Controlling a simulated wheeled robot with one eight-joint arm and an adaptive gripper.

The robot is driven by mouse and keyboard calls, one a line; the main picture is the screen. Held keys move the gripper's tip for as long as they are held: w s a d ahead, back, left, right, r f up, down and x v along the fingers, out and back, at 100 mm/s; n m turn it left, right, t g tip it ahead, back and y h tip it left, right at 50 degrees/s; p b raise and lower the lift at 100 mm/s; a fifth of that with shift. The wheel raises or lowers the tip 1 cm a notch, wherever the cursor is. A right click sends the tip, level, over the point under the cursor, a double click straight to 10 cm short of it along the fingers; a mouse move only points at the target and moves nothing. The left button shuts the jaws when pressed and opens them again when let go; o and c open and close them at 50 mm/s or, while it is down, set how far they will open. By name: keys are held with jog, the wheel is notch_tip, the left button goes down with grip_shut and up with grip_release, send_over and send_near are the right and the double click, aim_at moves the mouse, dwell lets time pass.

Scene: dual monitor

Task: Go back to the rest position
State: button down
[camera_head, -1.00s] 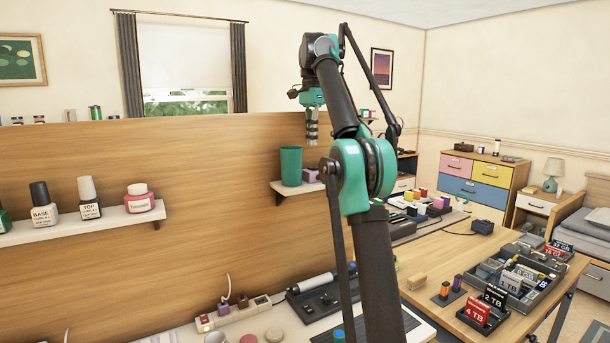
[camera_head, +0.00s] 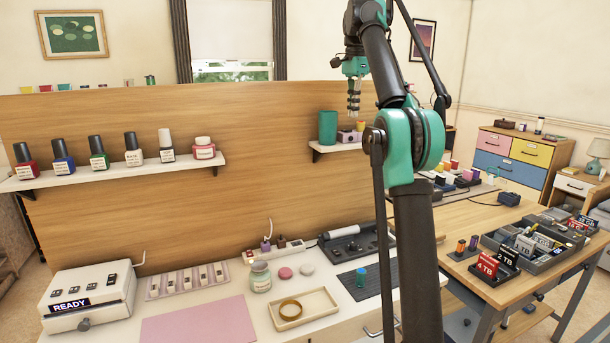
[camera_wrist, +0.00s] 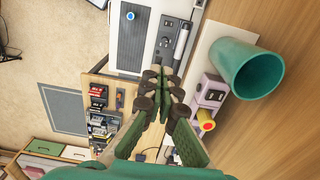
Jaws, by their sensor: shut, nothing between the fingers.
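My gripper (camera_head: 353,103) hangs fingers-down in the head view, in front of the wooden partition (camera_head: 255,180), at the height of a small right-hand shelf. It is shut and empty; the wrist view also shows its closed fingers (camera_wrist: 163,92). A green cup (camera_head: 327,128) stands on that shelf (camera_head: 335,148), left of the gripper and apart from it in the head view. The cup also appears in the wrist view (camera_wrist: 246,70), right of the fingers. My raised arm hides part of the bench and the right end of the shelf.
A left shelf (camera_head: 120,175) holds several small bottles. The bench below has a white READY box (camera_head: 88,298), a pink mat (camera_head: 198,322), a tray (camera_head: 303,308) with a ring, and a jar (camera_head: 261,277). A wooden table (camera_head: 470,218) with card trays stands at right.

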jog(key=s+d+f+n+t, duration=0.1)
jog(key=s+f+n, duration=0.35)
jog(key=f, duration=0.75)
jog(key=s+d+f+n+t, duration=0.1)
jog(key=s+d+f+n, duration=0.3)
jog(key=f, duration=0.9)
jog(key=s+f+n+t, duration=0.2)
jog(key=s+f+n, duration=0.3)
jog(key=s+f, duration=1.9)
jog(key=s+a, duration=0.1)
jog(key=s, duration=0.2)
jog(key=shift+s, duration=0.2)
jog(key=shift+f, duration=0.1)
